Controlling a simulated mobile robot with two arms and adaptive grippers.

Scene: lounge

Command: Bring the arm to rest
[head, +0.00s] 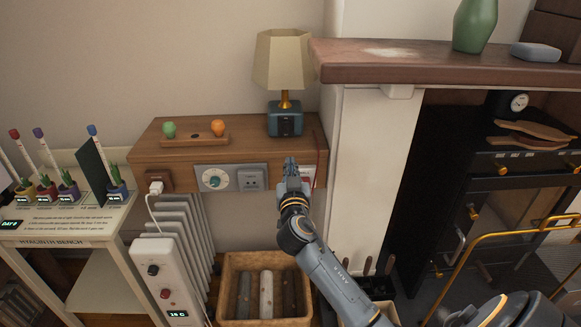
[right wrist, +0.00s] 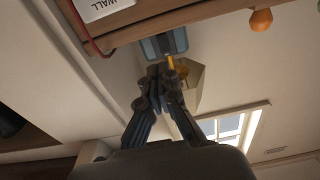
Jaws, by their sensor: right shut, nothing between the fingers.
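My right arm reaches up from the lower right in the head view. Its gripper (head: 291,168) is shut and empty, in front of the wooden wall shelf (head: 165,147), near its right end. In the right wrist view the shut fingers (right wrist: 158,75) point up toward the blue base of the lamp (right wrist: 170,42), seen from below. I cannot tell whether the gripper touches the shelf front. The switch plate behind the gripper is partly hidden. My left gripper is not in view.
A lamp (head: 284,60) stands on the shelf. A mantel (head: 440,63) juts out at the right, with a green vase (head: 475,27). A white heater (head: 160,278) and a crate of logs (head: 228,290) stand below. A plant bench (head: 60,222) is at left.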

